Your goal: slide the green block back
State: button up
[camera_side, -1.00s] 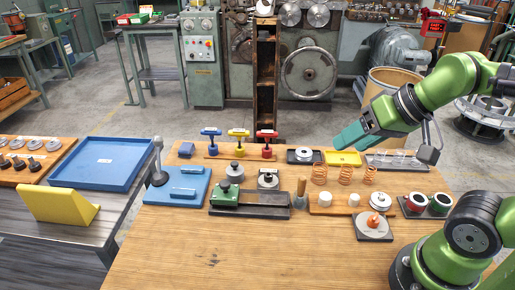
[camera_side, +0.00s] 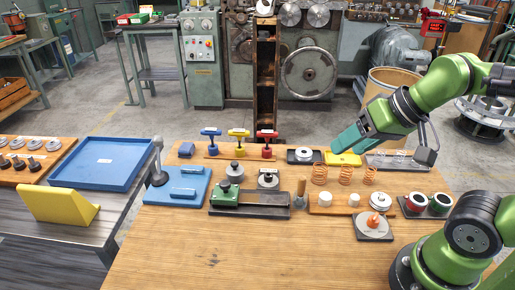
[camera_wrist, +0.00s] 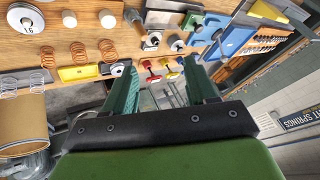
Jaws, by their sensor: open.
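The green block (camera_side: 226,194) sits at the left end of a dark slide base (camera_side: 263,211) in the middle of the bench. In the wrist view, a small green shape that looks like this block (camera_wrist: 191,21) shows near the top, beside the blue fixture. My gripper (camera_side: 338,146) is in the air above the back of the bench, to the right of the block and well apart from it. In the wrist view, its two green fingers (camera_wrist: 160,70) stand wide apart with nothing held between them.
Blue, yellow and red T-handles (camera_side: 238,136) stand behind the slide. A blue fixture (camera_side: 177,187) lies to its left, and a wooden peg (camera_side: 301,186) stands at its right end. Copper springs (camera_side: 345,175) stand below my gripper. The bench front (camera_side: 235,250) is clear.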

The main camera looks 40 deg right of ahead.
jog(key=w+a+n+g, duration=0.2)
jog(key=w+a+g, duration=0.25)
jog(key=w, duration=0.65)
jog(key=n+g+h, duration=0.2)
send_over(225, 182)
jog(key=shift+f, duration=0.8)
notch_tip(225, 182, down, 16)
jog(key=shift+a, duration=0.1)
jog(key=shift+c, duration=0.2)
grip_shut()
